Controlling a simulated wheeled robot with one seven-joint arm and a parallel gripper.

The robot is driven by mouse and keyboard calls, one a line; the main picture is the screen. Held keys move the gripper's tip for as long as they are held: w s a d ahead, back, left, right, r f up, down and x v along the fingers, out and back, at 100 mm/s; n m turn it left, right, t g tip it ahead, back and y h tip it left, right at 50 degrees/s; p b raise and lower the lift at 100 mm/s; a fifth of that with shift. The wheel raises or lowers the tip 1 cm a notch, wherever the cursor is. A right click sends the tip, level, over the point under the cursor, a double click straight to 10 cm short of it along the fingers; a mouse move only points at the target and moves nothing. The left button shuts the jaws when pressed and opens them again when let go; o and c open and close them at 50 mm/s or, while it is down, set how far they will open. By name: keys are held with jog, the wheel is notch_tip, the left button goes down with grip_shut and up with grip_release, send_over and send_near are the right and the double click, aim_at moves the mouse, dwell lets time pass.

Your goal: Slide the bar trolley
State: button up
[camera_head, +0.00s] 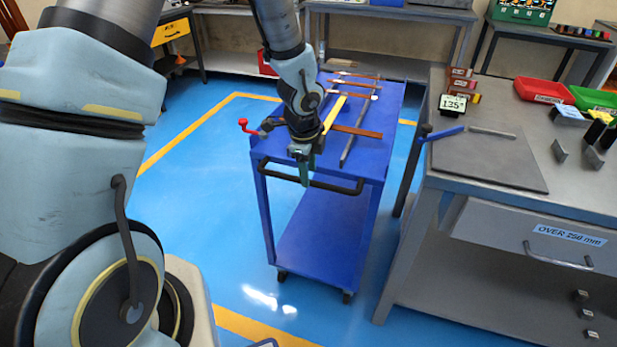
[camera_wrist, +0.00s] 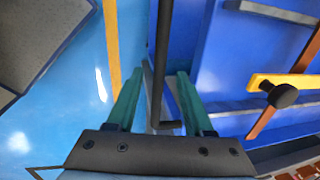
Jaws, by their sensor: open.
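The bar trolley (camera_head: 320,228) is a blue two-shelf cart on casters in the middle of the head view. Several bars lie on its top. Its black handle (camera_head: 338,187) runs along the near end. My gripper (camera_head: 304,174) is at the left half of this handle, pointing down. In the wrist view my gripper (camera_wrist: 159,76) has its two green fingers apart, and the black handle (camera_wrist: 162,45) passes between them in the picture. I see a gap on both sides; contact is not visible. The blue trolley top (camera_wrist: 225,60) fills the right side there.
A grey workbench (camera_head: 470,105) with a flat plate, red and green bins and a 135° display (camera_head: 453,103) stands close on the trolley's right. A red-knobbed lever (camera_head: 243,124) shows at the trolley's left corner. Blue floor (camera_head: 205,195) with yellow lines is clear to the left.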

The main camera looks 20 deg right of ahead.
jog(key=shift+w+d+f, duration=0.1)
jog(key=shift+f, duration=0.5)
jog(key=shift+w+d+f, duration=0.1)
jog(key=shift+f, duration=0.45)
grip_shut()
dwell(0.6)
